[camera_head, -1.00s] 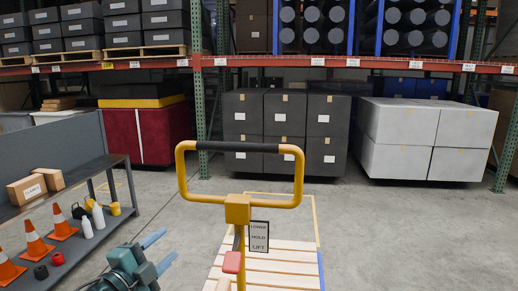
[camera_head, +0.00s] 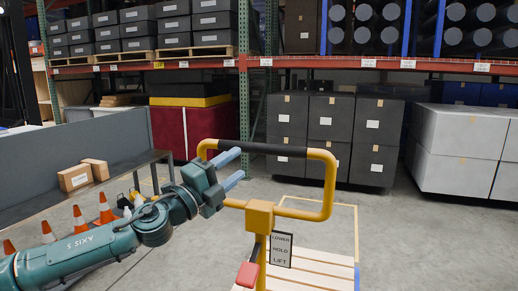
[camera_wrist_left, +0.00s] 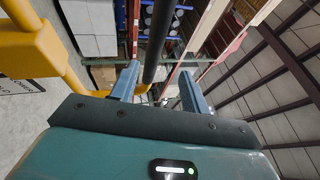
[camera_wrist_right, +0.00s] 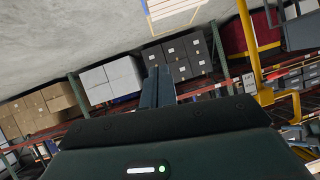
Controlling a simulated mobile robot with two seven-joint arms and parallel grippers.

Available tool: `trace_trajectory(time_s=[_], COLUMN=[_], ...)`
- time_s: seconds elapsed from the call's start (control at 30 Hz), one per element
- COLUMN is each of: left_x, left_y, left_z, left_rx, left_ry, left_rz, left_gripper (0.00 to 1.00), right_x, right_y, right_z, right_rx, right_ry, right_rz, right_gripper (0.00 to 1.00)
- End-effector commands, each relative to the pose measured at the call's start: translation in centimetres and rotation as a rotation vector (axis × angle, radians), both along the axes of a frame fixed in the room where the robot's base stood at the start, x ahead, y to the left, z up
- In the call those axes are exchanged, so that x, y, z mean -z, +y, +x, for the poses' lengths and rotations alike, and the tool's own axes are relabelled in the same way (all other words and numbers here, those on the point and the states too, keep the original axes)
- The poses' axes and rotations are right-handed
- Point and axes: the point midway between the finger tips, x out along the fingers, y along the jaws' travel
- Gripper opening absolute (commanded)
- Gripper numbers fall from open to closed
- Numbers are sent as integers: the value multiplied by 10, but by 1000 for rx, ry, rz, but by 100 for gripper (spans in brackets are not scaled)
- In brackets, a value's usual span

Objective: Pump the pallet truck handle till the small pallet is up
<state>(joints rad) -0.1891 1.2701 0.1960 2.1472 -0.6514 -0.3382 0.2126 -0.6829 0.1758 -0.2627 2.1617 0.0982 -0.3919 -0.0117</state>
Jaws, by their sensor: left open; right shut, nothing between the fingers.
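The yellow pallet truck handle (camera_head: 323,186) stands upright in the head view, a loop with a black grip bar (camera_head: 262,149) across its top. A sign (camera_head: 281,250) reading lower, hold, lift and a red lever (camera_head: 247,275) are on its stem. The small wooden pallet (camera_head: 320,266) is low behind it. My left gripper (camera_head: 236,168) is open at the left side of the loop, near the grip bar's left end. In the left wrist view the black bar (camera_wrist_left: 158,40) shows between the open fingers (camera_wrist_left: 158,84); contact cannot be told. My right gripper (camera_wrist_right: 158,88) is shut and empty.
Pallet racks with dark boxes (camera_head: 310,130) and white boxes (camera_head: 465,150) stand behind. The floor right of the handle is clear.

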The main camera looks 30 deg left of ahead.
Motion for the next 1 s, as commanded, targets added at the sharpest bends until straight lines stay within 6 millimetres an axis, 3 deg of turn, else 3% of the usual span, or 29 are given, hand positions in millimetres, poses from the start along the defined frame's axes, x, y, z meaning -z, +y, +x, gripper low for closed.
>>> trace_trajectory(time_s=[0.77, 1.0], left_x=[-24, -25], left_y=[-10, -14], left_z=[66, 82], left_rx=[-3, -2], left_ry=[-2, 1], left_rz=[-1, 1], left_gripper=[46, 46], right_x=[-28, -23], right_y=[-5, -8], right_z=[0, -3], right_rx=[-20, -21], right_ry=[1, 23], right_rz=[-82, -97], right_gripper=[0, 0])
